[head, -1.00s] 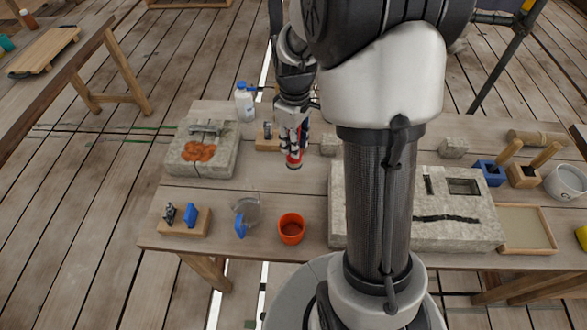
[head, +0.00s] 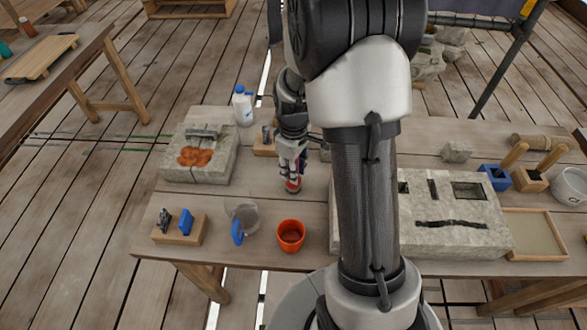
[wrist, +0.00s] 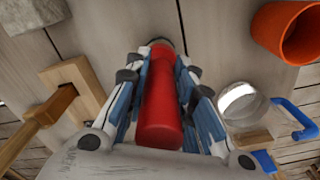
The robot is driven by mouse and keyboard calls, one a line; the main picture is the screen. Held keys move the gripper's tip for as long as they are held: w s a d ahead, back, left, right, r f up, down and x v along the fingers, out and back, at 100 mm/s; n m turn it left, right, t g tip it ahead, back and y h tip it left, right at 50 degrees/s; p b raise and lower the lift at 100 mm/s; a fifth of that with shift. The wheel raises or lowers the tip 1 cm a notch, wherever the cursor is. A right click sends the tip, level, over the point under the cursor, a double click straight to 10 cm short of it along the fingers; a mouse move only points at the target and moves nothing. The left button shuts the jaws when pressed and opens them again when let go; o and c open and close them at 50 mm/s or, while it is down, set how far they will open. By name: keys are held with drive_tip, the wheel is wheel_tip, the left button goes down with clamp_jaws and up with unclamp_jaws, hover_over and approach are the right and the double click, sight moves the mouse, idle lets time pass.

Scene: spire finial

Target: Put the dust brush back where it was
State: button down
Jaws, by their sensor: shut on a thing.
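My gripper (head: 291,176) is shut on a red cylinder (wrist: 158,105), which lies lengthwise between the fingers in the wrist view. In the head view the red end (head: 293,186) points down at or just above the table, behind the orange cup; contact cannot be told. I cannot tell whether this red thing is the dust brush; no bristles show. Two wooden handles stand up at the right, one in a blue holder (head: 494,178) and one in a wooden holder (head: 531,180). What is on their lower ends is hidden.
The orange cup (head: 291,236) and a clear jug with a blue handle (head: 241,220) stand in front of my gripper. A wooden stand (head: 265,151) is close behind left. Stone blocks lie left (head: 172,170) and right (head: 460,240). A white bottle (head: 243,108) stands at the back.

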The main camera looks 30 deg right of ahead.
drive_tip(key=shift+f, duration=0.2)
drive_tip(key=c, duration=1.4)
unclamp_jaws()
drive_tip(key=shift+o, duration=0.2)
drive_tip(key=shift+r, duration=0.1)
wheel_tip(320, 180, up, 12)
drive_tip(key=p, duration=0.4)
drive_tip(key=shift+r, duration=0.2)
drive_tip(key=s+a+r+m+t, duration=0.1)
drive_tip(key=s+a+r, duration=0.3)
drive_tip(key=r, duration=0.2)
drive_tip(key=s+a+r+m+t, duration=0.1)
drive_tip(key=s+a+r+m, duration=0.15)
drive_tip(key=s+r, duration=0.2)
drive_tip(key=s+a+r+m+t, duration=0.1)
drive_tip(key=s+a+r, duration=0.1)
drive_tip(key=s, duration=0.3)
drive_tip(key=s+a+r+m+t, duration=0.1)
drive_tip(key=s+a+r, duration=0.1)
drive_tip(key=s+a, duration=0.2)
drive_tip(key=shift+s+t, duration=0.3)
drive_tip(key=shift+s, duration=0.8)
